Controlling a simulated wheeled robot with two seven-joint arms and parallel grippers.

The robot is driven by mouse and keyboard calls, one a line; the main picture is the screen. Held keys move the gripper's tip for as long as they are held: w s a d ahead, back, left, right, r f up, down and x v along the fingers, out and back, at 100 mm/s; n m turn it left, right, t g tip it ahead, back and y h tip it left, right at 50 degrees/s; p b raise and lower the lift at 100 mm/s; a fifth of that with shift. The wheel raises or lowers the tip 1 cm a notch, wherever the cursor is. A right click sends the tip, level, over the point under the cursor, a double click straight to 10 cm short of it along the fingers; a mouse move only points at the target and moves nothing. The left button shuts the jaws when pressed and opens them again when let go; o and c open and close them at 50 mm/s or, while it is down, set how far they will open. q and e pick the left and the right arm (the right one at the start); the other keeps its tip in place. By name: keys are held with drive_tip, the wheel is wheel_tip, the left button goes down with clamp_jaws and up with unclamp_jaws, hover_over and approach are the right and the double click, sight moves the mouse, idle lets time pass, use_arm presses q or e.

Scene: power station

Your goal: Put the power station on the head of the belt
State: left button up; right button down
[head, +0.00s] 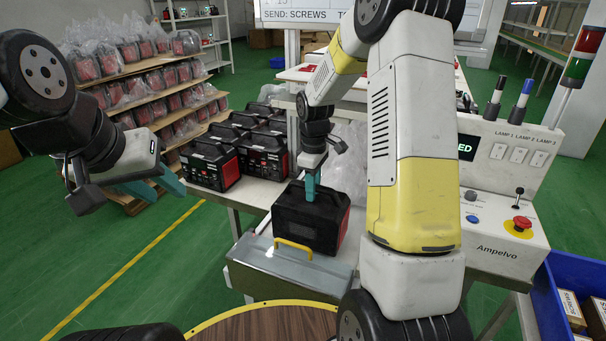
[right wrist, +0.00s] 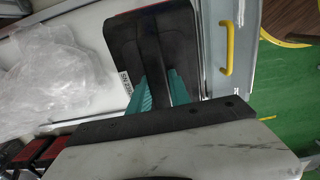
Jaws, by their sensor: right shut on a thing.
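A black power station with red sides (head: 306,219) stands upright at the near end of the white table, just behind a metal box with a yellow handle. My right gripper (head: 312,190) reaches down from above and is shut on its top handle. In the right wrist view the teal fingers (right wrist: 160,90) close on the handle of the black power station (right wrist: 130,38). I cannot tell whether its base touches the surface. My left gripper (head: 172,184) hangs empty at the left, clear of the table, with its teal fingers apart. I cannot clearly make out the belt.
Several more power stations (head: 212,164) stand on the table behind and left. The grey box with the yellow handle (head: 290,277) is at the near edge. Clear plastic wrap (head: 346,160) lies behind. A control panel (head: 500,225) with a red button and a blue crate (head: 570,300) are right.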

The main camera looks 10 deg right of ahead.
drive_tip(key=shift+w+f, duration=0.1)
drive_tip(key=shift+f, duration=0.8)
drive_tip(key=c, duration=1.2)
unclamp_jaws()
drive_tip(key=shift+f, duration=0.2)
wheel_tip(320, 180, up, 12)
drive_tip(key=shift+f, duration=0.1)
drive_tip(key=s+r+m+t, duration=0.2)
drive_tip(key=s+r+m, duration=0.2)
drive_tip(key=s+r, duration=0.55)
drive_tip(key=s+a+r+m+t+y, duration=0.1)
drive_tip(key=s+m+t, duration=0.3)
drive_tip(key=s, duration=1)
drive_tip(key=a+m+y, duration=0.1)
drive_tip(key=m, duration=0.1)
drive_tip(key=shift+s+r+m, duration=0.3)
